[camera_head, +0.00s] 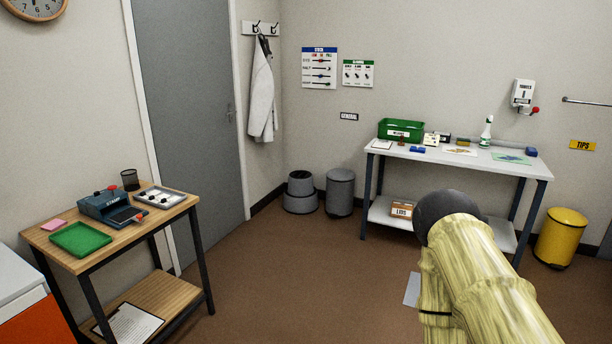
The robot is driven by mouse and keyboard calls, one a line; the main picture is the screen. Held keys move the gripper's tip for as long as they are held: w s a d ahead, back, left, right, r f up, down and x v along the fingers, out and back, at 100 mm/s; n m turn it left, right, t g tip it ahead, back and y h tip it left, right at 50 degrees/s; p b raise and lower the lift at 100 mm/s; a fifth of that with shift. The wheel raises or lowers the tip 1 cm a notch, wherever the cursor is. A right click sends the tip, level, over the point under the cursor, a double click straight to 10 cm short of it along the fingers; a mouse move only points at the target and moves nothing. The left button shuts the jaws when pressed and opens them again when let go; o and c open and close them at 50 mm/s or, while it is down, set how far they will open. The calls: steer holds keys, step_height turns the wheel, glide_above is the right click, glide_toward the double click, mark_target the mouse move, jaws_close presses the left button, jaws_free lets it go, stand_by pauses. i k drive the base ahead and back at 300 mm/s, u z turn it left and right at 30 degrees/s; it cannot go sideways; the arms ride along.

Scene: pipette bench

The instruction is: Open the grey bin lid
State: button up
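The grey bin (340,197) stands on the floor in the back corner, below a "GENERAL" sign on the wall. It is a round upright bin, and its lid (341,175) looks shut and lies flat on top. My arm, in a pale yellow cover with a dark rounded joint, fills the lower right of the view, well apart from the bin. I cannot see my gripper.
A grey step stool (300,194) stands just left of the bin. A white bench (460,160) is on the right, with a yellow bin (560,238) beyond it. A wooden table (150,222) is at left. Brown floor (290,270) between is clear.

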mark_target(337, 175)
steer(key=u, duration=0.35)
steer(key=i, duration=4.05)
steer(key=z, duration=0.45)
steer(key=i, duration=1.5)
steer(key=z, duration=0.2)
